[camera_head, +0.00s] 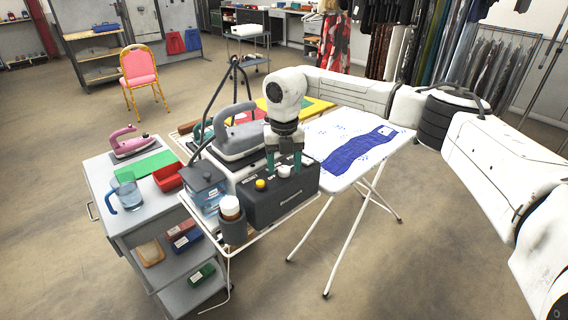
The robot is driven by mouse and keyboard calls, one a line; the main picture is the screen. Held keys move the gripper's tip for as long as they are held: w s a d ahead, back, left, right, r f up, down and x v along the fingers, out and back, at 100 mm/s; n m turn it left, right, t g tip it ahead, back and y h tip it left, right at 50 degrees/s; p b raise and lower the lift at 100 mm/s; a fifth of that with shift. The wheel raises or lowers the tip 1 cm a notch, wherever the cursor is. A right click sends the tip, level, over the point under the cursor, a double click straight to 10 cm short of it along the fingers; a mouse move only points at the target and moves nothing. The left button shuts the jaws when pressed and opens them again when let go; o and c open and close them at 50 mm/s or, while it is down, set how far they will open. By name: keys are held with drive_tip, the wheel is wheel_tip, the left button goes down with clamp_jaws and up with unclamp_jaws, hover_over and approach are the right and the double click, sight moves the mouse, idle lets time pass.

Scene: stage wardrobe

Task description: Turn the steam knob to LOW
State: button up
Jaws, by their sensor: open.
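The black steam unit (290,203) sits on a wire-frame stand at the centre of the head view. On its top are a white knob (284,171) and a yellow button (260,184). Small white lettering sits near the knob, with OFF partly readable; the knob's exact setting is too small to tell. My gripper (284,163) points down over the top of the unit, its teal fingers open on either side of the knob. Whether the fingers touch the knob I cannot tell.
A grey iron (240,137) rests behind the unit, with a dark hose rising beside it. A water tank (206,184) and a capped bottle (230,207) stand close on the left. An ironing board (396,141) with blue cloth (352,153) is at right. Floor at front is clear.

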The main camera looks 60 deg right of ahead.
sight(284, 168)
wheel_tip(284, 168, up, 11)
drive_tip(key=b, duration=0.2)
idle(0.3)
drive_tip(key=shift+f, duration=0.2)
idle(0.4)
